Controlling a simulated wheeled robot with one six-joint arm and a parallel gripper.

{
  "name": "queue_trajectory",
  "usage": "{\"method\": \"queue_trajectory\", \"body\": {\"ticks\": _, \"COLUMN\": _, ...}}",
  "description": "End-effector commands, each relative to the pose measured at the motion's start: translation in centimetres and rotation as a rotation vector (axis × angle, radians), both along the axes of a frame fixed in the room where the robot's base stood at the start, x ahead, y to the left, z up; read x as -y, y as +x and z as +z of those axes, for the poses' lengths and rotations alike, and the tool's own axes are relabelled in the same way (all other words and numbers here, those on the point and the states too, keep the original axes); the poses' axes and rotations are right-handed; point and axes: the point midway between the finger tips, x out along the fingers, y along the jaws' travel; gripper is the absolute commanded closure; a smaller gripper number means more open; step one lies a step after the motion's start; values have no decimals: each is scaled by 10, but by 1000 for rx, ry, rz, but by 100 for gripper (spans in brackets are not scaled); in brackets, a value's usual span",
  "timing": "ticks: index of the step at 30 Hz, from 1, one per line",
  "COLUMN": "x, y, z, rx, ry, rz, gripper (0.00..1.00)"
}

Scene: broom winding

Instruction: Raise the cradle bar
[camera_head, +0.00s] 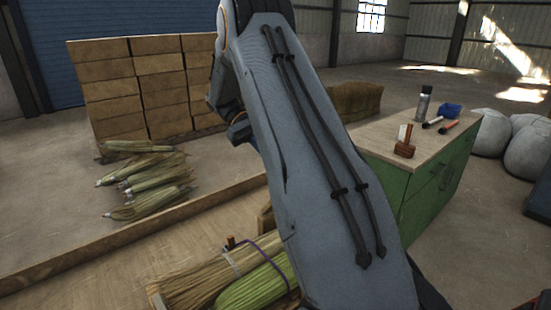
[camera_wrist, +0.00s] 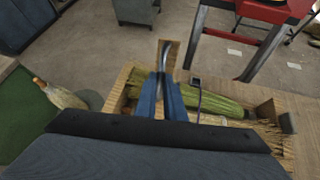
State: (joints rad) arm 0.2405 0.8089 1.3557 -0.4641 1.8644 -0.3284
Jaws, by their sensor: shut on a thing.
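My gripper (camera_wrist: 166,98) shows in the wrist view as two blue fingers close together. A thin, curved grey metal bar (camera_wrist: 163,56), which looks like the cradle bar, stands up between them, and they are shut on it. The wooden cradle (camera_wrist: 266,109) lies just beyond and to the right, holding a green bundle of stalks (camera_wrist: 212,101). In the head view straw (camera_head: 198,285) and green stalks (camera_head: 255,288) lie side by side, with a purple cord (camera_head: 268,247) over them. My arm hides the gripper and much of the cradle there.
White sacks (camera_head: 527,150) stand at right.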

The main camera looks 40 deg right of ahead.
Motion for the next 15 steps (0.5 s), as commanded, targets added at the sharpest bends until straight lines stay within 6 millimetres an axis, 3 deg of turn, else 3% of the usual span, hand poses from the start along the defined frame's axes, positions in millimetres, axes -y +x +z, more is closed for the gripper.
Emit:
{"method": "queue_trajectory", "body": {"ticks": 2, "x": 0, "y": 0, "z": 0, "rx": 1, "ry": 0, "rz": 1, "gripper": 100}}
{"method": "queue_trajectory", "body": {"ticks": 3, "x": 0, "y": 0, "z": 0, "rx": 1, "ry": 0, "rz": 1, "gripper": 86}}
{"method": "queue_trajectory", "body": {"ticks": 6, "x": 0, "y": 0, "z": 0, "rx": 1, "ry": 0, "rz": 1, "gripper": 72}}
{"method": "queue_trajectory", "body": {"ticks": 15, "x": 1, "y": 0, "z": 1, "rx": 1, "ry": 0, "rz": -1, "gripper": 72}}
